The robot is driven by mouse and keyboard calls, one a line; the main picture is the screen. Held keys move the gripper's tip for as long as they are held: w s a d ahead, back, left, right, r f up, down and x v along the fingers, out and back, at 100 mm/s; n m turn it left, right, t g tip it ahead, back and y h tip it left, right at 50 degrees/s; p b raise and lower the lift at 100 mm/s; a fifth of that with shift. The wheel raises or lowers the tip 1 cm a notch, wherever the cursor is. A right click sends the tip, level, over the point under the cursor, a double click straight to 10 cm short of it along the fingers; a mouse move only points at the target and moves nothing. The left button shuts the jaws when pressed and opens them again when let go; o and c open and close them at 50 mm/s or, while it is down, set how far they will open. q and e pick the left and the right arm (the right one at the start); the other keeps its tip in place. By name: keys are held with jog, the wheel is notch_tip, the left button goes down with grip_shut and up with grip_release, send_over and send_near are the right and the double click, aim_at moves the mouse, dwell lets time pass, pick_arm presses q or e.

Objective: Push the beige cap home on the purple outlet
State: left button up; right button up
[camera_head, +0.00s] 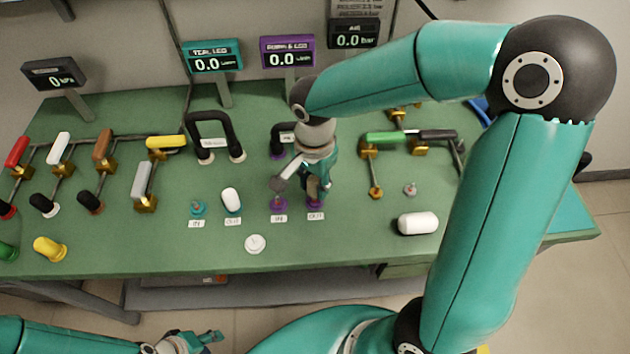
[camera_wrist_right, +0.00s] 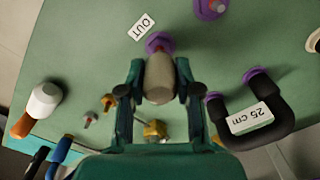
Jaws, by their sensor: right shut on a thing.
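The beige cap (camera_wrist_right: 160,80) is between the fingers of my right gripper (camera_wrist_right: 160,68). The gripper is shut on it. The cap's far end meets the purple outlet (camera_wrist_right: 158,42), beside the OUT label (camera_wrist_right: 142,26); I cannot tell how deep it sits. In the head view my right gripper (camera_head: 316,188) points down over the purple outlet (camera_head: 314,205) and mostly hides the cap. My left gripper (camera_head: 205,340) is at the bottom edge, off the table and away from the outlets; its opening is unclear.
The purple inlet (camera_head: 278,204) stands just left of the outlet. A black handle labelled 25 cm (camera_wrist_right: 262,118) is close beside my right gripper. A white cylinder (camera_head: 418,223) lies to the right, and a white disc (camera_head: 255,243) lies in front. The green bench's front strip is mostly clear.

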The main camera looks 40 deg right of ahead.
aim_at(315, 193)
jog(key=shift+b, duration=0.55)
dwell(1.2)
jog(key=shift+f+b, duration=1.7)
jog(key=shift+f, duration=0.05)
jog(key=o, duration=1.1)
jog(key=shift+r, duration=0.1)
notch_tip(315, 193, up, 12)
jog(key=shift+f, duration=0.1)
